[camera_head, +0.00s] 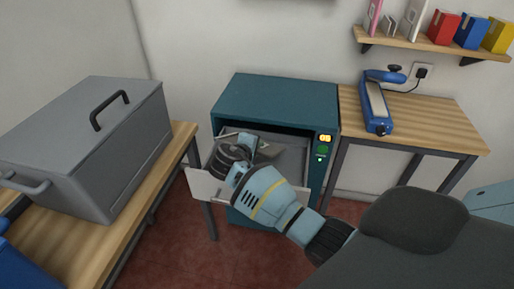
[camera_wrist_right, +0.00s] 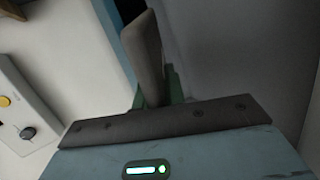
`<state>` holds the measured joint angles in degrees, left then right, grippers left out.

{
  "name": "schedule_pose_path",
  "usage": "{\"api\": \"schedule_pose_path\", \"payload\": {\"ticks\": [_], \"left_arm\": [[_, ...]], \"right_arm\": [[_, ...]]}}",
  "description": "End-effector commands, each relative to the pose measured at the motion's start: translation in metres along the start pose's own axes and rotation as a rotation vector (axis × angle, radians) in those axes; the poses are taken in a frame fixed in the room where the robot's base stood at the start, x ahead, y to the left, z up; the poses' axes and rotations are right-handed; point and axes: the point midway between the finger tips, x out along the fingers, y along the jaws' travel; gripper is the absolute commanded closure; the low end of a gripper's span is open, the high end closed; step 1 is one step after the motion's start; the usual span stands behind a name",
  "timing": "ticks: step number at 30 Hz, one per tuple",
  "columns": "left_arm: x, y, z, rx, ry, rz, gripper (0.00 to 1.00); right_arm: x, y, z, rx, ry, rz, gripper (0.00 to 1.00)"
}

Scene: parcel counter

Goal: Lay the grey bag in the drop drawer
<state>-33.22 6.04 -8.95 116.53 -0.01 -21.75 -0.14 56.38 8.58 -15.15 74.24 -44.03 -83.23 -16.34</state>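The drop drawer (camera_head: 203,186) is pulled out from the teal cabinet, and its pale front shows around my right arm. My right gripper (camera_head: 246,141) is over the drawer, close to the cabinet opening. In the right wrist view, a narrow grey piece with a rounded end stands at the right gripper (camera_wrist_right: 153,90) between green parts. I cannot tell whether it is a finger or part of the grey bag. I cannot make out the bag for certain in either view; my arm hides part of the drawer. My left gripper is out of view.
The teal cabinet (camera_head: 275,93) has a lit panel on its right. A large grey lidded box (camera_head: 75,140) stands on the left wooden table. A blue sealer (camera_head: 376,105) lies on the right table (camera_head: 430,122). A shelf (camera_head: 425,42) with coloured boxes hangs above it.

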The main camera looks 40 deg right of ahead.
Motion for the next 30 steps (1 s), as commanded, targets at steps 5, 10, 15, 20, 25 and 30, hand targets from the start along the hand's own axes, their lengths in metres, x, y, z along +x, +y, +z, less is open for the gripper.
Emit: {"api": "schedule_pose_path", "payload": {"ticks": [5,10,15,20,25,30], "left_arm": [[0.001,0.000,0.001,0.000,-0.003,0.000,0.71],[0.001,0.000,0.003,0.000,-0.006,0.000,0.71],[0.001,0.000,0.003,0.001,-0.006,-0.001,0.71],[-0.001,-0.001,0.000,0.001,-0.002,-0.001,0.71],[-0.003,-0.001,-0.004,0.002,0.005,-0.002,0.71],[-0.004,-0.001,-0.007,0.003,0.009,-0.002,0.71]], "right_arm": [[0.000,0.000,0.000,0.000,0.001,0.000,0.65],[0.000,0.000,0.000,0.000,0.001,0.001,0.64],[-0.001,0.000,0.000,0.000,0.001,0.000,0.64],[-0.016,0.000,-0.001,0.000,0.003,0.000,0.64],[-0.044,0.001,-0.001,0.002,0.005,0.000,0.64],[-0.067,0.000,-0.001,0.001,0.003,-0.001,0.64]]}}
